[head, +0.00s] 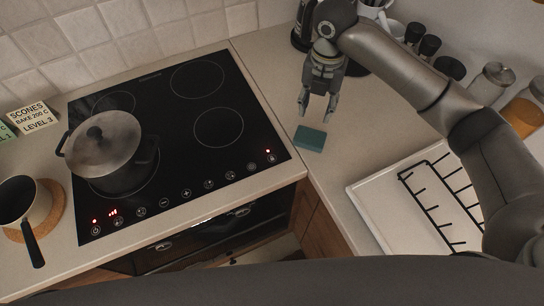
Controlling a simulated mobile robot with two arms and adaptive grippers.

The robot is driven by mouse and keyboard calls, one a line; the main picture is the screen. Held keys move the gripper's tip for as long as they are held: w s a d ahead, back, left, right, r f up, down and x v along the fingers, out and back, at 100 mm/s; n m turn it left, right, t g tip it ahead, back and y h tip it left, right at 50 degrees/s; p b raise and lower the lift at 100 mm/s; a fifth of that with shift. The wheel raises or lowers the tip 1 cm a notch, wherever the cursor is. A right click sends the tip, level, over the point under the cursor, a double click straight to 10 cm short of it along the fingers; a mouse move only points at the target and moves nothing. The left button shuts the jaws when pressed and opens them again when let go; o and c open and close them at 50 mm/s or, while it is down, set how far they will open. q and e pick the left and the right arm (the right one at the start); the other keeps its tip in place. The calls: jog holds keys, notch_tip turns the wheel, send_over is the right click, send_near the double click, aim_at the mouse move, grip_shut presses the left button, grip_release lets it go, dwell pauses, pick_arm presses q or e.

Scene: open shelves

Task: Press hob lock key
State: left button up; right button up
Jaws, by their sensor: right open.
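The black glass hob (175,85) is set in the counter, with a row of round touch keys along its front edge. The rightmost key (270,157) has a small red light above it; its symbol is too small to read with certainty, so I cannot confirm it is the lock key. Red lights also glow by the leftmost key (95,231). My right gripper (317,115) is open and empty, fingers pointing down, to the right of the hob and apart from the keys. My left gripper is not in view.
A lidded pot (105,150) stands on the hob's front left zone. A teal sponge-like block (310,138) lies below my right gripper. A saucepan (20,200) sits at left. A white tray with a black rack (370,200) lies at right. Jars (492,82) stand behind my right arm.

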grip_shut()
dwell(1.2)
